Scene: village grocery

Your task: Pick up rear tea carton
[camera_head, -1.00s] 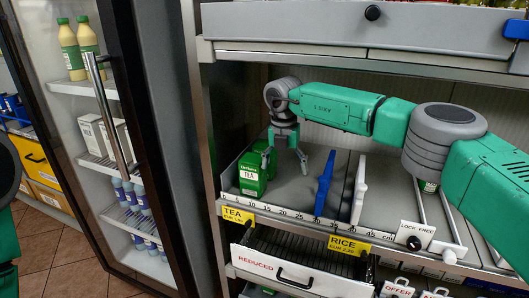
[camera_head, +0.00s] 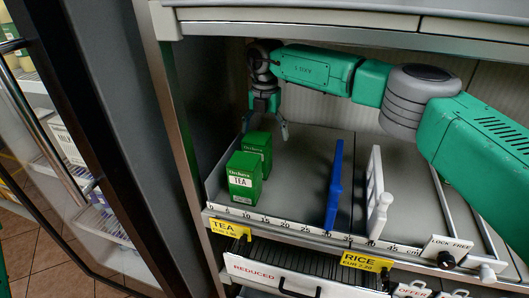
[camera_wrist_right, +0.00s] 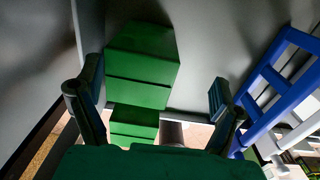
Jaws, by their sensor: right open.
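Two green tea cartons stand upright in the left lane of the shelf in the head view. The front tea carton (camera_head: 244,176) has a white TEA label. The rear tea carton (camera_head: 258,146) stands just behind it, partly hidden by it. My right gripper (camera_head: 266,127) is open, its fingers pointing down at the rear carton's upper end. The front carton (camera_wrist_right: 133,125) is smaller and partly hidden by my gripper body. My left gripper is not in view.
A blue divider (camera_head: 335,185) and a white divider (camera_head: 376,195) stand right of the cartons. The grey shelf (camera_head: 295,180) between cartons and blue divider is bare. The shelf's left wall is close to the cartons. A drawer marked REDUCED (camera_head: 300,275) lies below.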

